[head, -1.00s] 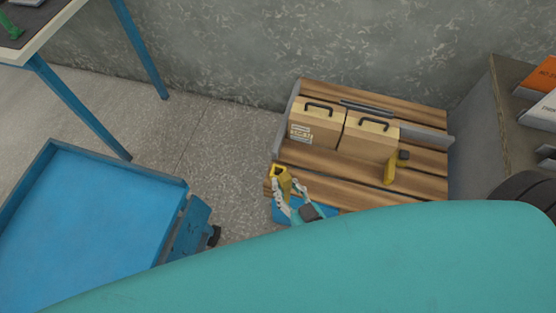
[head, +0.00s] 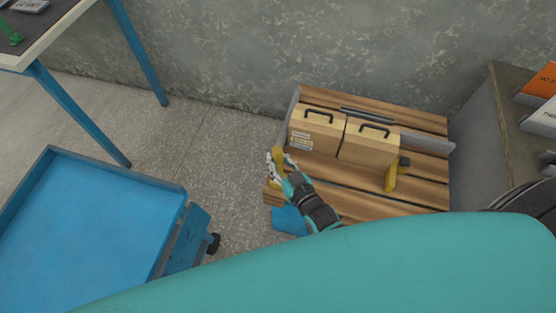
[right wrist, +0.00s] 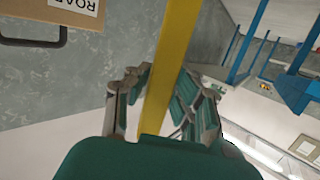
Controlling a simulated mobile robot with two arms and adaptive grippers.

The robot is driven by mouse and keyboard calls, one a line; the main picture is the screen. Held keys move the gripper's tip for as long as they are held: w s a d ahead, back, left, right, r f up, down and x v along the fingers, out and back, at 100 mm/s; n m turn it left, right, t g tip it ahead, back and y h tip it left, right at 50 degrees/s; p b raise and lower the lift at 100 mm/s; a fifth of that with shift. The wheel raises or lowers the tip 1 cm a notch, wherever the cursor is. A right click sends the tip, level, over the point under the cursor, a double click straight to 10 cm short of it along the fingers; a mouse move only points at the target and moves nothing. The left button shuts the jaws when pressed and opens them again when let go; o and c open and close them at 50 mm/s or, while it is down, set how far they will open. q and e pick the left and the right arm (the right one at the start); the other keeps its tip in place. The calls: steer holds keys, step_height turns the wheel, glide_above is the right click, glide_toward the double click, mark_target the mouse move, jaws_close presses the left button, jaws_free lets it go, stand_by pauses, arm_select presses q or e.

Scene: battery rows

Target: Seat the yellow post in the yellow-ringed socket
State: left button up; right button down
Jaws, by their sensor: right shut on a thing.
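The yellow post (right wrist: 172,50) shows in the right wrist view as a long yellow bar running from the top edge down between my fingers. My right gripper (right wrist: 160,98) is shut on it. In the head view my right gripper (head: 279,163) is at the left edge of the wooden pallet, with part of the post (head: 278,152) showing among the fingers. I cannot make out a yellow-ringed socket in either view. My left gripper is not in view.
Two tan cases (head: 314,138) with dark handles stand on the slatted wooden pallet (head: 425,188). A yellow object with a dark end (head: 390,181) is beside the right case. A blue cart (head: 85,230) stands left, with bare floor between. A blue-legged table (head: 75,105) is at upper left.

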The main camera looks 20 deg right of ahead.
steer(key=shift+f, duration=0.15)
steer(key=c, duration=1.2)
jaws_free()
steer(key=shift+r, duration=0.3)
steer(key=v, duration=1.2)
steer(key=shift+f+p, duration=0.2)
steer(key=shift+p, duration=0.1)
steer(key=shift+s, duration=0.1)
